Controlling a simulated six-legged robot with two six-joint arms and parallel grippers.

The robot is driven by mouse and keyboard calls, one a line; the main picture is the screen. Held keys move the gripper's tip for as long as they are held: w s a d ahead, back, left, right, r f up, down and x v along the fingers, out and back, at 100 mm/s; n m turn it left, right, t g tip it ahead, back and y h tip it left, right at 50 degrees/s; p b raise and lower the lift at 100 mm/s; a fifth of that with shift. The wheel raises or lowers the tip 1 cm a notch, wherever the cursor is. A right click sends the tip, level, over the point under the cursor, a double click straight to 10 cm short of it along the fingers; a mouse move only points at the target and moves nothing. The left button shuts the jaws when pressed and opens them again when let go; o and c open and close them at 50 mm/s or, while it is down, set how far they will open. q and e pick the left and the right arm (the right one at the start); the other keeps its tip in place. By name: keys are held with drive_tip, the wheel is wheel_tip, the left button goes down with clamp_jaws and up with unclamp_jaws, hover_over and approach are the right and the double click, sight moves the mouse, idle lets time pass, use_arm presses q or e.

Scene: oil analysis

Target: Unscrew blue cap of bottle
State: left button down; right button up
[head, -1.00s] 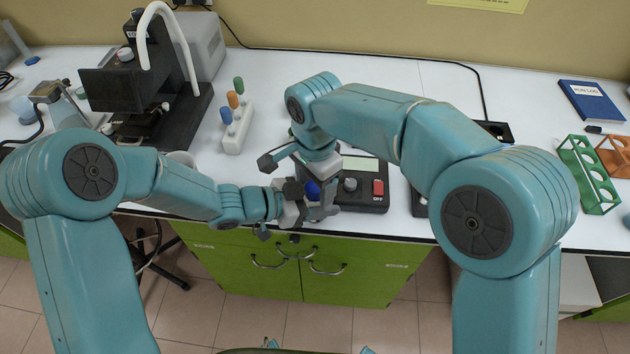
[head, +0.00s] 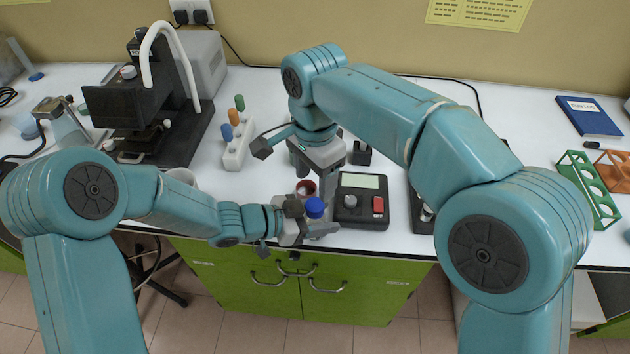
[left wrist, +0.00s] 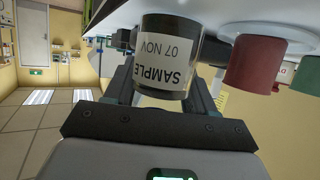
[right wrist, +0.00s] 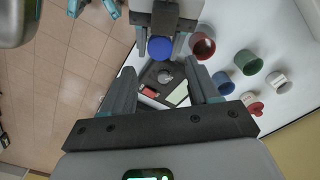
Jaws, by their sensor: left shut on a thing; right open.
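The blue cap (head: 315,207) sits on top of the sample bottle, near the front table edge. In the left wrist view, the clear bottle (left wrist: 168,55) carries a white label reading "SAMPLE 07 NOV". My left gripper (head: 308,229) is shut around the bottle's body, below the cap. The bottle looks upright in the head view. My right gripper (head: 318,172) is open and empty, behind and above the cap. In the right wrist view, the blue cap (right wrist: 159,48) shows beyond the open fingers, apart from them. The cap is out of sight in the left wrist view.
A black device (head: 362,202) with a knob and red switch stands right of the bottle. A dark red cup (head: 306,187) stands just behind the bottle. A rack of coloured-topped tubes (head: 236,148) and a microscope-like instrument (head: 150,105) are farther left.

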sight(315, 205)
wheel_tip(315, 205, down, 8)
drive_tip(key=shift+r, duration=0.2)
drive_tip(key=c, duration=1.1)
drive_tip(key=o, duration=1.2)
drive_tip(key=shift+r, duration=2.3)
